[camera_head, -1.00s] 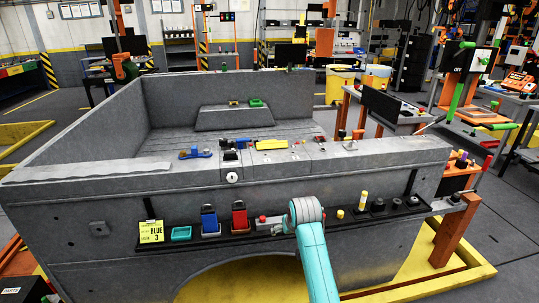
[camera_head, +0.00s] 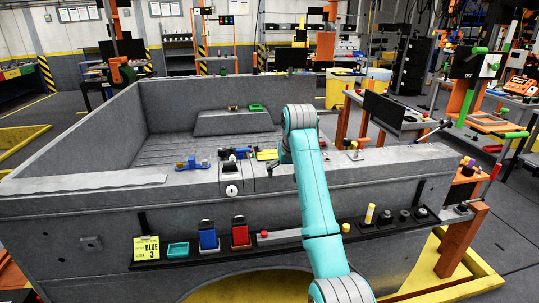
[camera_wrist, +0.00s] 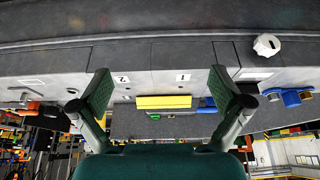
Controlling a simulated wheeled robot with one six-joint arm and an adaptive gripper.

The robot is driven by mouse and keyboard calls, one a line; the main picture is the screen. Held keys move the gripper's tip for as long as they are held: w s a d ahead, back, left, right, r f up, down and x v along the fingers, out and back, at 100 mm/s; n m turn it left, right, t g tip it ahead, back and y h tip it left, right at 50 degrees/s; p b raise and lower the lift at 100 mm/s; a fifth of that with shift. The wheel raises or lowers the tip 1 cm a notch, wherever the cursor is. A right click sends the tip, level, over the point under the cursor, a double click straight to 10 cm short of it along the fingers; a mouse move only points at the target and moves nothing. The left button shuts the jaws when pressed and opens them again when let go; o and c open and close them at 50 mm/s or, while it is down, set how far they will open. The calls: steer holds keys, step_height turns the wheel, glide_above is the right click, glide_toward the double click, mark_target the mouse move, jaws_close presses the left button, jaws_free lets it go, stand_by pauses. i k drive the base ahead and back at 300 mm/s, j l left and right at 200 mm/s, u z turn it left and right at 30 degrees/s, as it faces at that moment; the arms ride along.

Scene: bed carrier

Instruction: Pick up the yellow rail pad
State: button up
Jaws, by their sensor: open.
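The yellow rail pad (camera_head: 266,155) lies on top of the grey bed rail, its right part hidden behind my arm in the head view. In the wrist view the yellow rail pad (camera_wrist: 163,102) is a long bar, seen between my two fingers and beyond their tips. My gripper (camera_wrist: 163,84) is open with nothing between its fingers. In the head view my gripper is mostly hidden behind my arm, close to the pad; I cannot tell the exact gap.
A blue part (camera_head: 193,163) and a white knob (camera_head: 231,190) are left of the pad. A front ledge holds a red block (camera_head: 240,231), a blue block (camera_head: 208,234) and a teal tray (camera_head: 178,250). The bed floor (camera_head: 165,148) is mostly clear.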

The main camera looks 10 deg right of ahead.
mark_target(267, 154)
steer(key=i, duration=0.95)
